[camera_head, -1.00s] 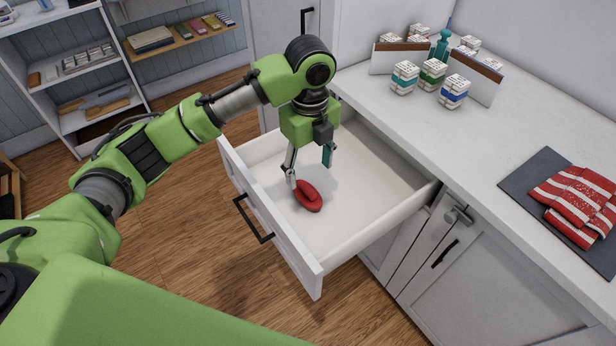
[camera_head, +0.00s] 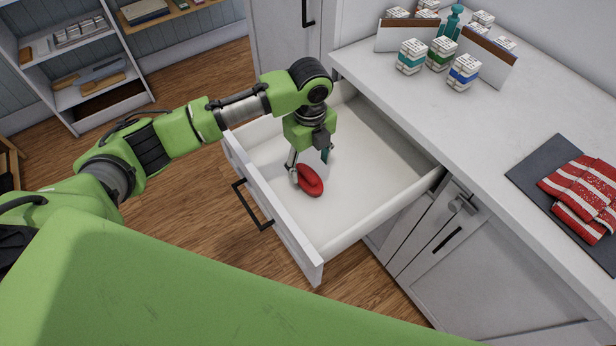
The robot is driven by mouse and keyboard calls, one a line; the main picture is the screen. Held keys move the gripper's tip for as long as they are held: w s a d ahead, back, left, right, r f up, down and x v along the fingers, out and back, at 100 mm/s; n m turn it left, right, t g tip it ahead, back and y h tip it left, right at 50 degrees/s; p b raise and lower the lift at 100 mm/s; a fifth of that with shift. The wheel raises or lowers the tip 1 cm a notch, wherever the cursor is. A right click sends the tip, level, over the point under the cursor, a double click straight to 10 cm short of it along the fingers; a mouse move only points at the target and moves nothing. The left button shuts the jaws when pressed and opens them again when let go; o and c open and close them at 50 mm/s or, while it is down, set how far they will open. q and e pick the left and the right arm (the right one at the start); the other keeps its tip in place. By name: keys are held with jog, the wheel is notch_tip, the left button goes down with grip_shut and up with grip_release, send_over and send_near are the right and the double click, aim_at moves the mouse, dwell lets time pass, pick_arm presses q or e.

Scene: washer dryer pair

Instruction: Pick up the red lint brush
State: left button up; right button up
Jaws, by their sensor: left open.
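The red lint brush (camera_head: 310,181) lies on the white floor of the pulled-out drawer (camera_head: 375,165), near its front panel. It is a rounded red piece with a raised part on top. My left gripper (camera_head: 308,168) points down into the drawer with its fingers apart. One finger is at the left edge of the brush; the other is behind it to the right, partly hidden. I cannot tell whether either finger touches the brush. My right gripper is not in view.
The drawer's front panel with a black handle (camera_head: 252,205) and its side walls surround the brush. On the white counter (camera_head: 450,125) are several small labelled boxes (camera_head: 464,72), a teal bottle (camera_head: 452,21) and striped red cloths (camera_head: 580,190) on a dark mat.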

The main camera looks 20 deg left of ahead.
aim_at(308, 172)
pick_arm(q)
jog(key=shift+s+a+f, duration=0.15)
jog(key=shift+f, duration=1.8)
jog(key=c, duration=1.3)
jog(key=shift+r, duration=0.1)
notch_tip(308, 172, up, 10)
jog(key=shift+f, duration=0.1)
jog(key=shift+o, duration=1.1)
